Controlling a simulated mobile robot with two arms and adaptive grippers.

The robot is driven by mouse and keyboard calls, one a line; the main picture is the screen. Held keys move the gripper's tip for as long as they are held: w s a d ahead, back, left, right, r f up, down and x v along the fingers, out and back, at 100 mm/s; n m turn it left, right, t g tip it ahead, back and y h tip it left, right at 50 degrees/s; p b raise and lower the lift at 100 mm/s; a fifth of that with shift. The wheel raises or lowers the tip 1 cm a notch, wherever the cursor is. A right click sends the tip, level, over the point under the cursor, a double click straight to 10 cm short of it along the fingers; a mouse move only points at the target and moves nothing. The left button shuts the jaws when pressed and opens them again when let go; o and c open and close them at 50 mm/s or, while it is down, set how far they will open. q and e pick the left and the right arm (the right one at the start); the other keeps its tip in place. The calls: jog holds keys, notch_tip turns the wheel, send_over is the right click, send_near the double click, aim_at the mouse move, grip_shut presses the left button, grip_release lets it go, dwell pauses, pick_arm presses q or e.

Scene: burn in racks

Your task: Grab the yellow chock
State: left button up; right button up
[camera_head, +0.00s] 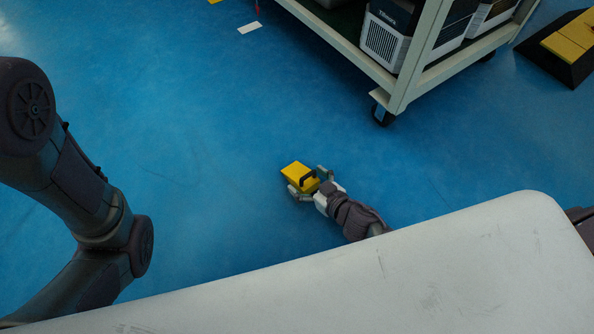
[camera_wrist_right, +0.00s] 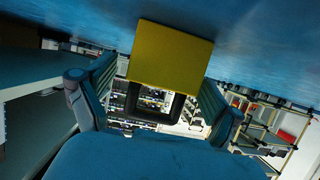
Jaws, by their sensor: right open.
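The yellow chock (camera_head: 298,175) sits on the blue floor in the middle of the head view, with a dark handle on its near side. My right gripper (camera_head: 307,183) reaches down to it, one finger on each side of the handle end. In the right wrist view, the chock (camera_wrist_right: 171,55) shows as a yellow face with the dark handle below it. There the open fingers of my right gripper (camera_wrist_right: 155,95) stand left and right of the handle, with gaps visible. My left arm shows at the left, but its gripper is out of view.
A wheeled rack cart (camera_head: 397,92) holding white and black units stands at the upper right, its caster behind the chock. A black and yellow block (camera_head: 567,47) lies at the far right. A pale surface covers the lower edge. Blue floor (camera_head: 170,110) is clear to the left.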

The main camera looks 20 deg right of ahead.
jog(key=shift+w, duration=0.15)
jog(key=shift+c, duration=0.9)
jog(key=c, duration=1.3)
jog(key=shift+r, duration=0.1)
